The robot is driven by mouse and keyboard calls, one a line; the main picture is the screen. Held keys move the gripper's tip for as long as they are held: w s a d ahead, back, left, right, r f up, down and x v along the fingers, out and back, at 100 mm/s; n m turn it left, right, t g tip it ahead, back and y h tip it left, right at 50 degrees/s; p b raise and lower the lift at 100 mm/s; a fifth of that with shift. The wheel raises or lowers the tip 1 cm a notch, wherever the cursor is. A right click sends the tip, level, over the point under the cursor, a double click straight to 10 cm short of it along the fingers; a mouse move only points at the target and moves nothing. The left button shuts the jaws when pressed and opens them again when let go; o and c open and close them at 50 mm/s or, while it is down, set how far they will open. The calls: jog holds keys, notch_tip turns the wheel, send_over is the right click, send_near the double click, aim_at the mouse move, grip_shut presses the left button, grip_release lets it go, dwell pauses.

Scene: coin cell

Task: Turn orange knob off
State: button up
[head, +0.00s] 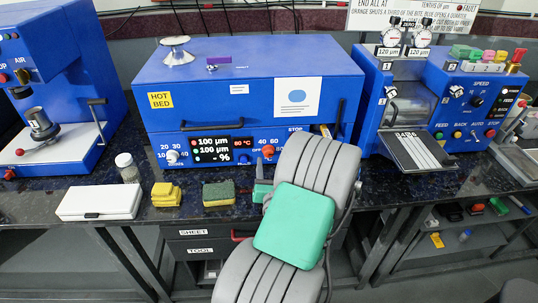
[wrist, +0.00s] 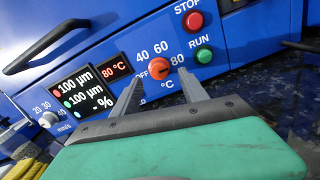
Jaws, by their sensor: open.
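The orange knob (wrist: 159,68) is on the blue front panel of the hot-bed machine, with OFF at its lower left and 40, 60 and 80 °C marked around it. Its pointer setting is too small to read surely. It also shows in the head view (head: 268,151), just left of my arm. My gripper (wrist: 161,82) is open in the wrist view, with one grey finger on each side of the knob's lower edge. Nothing is held between the fingers. Whether they touch the knob I cannot tell. In the head view my arm hides most of the gripper.
A red STOP button (wrist: 193,21) and a green RUN button (wrist: 204,55) sit right of the knob. The display (wrist: 83,92) and a white speed knob (wrist: 48,119) are to its left. Sponges (head: 218,193) and a white case (head: 99,203) lie on the dark counter.

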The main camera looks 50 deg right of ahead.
aim_at(269, 154)
jog(key=p+x, duration=0.1)
jog(key=x, duration=0.3)
jog(key=shift+w+d, duration=0.2)
jog(key=shift+w, duration=0.05)
grip_shut()
dwell(0.4)
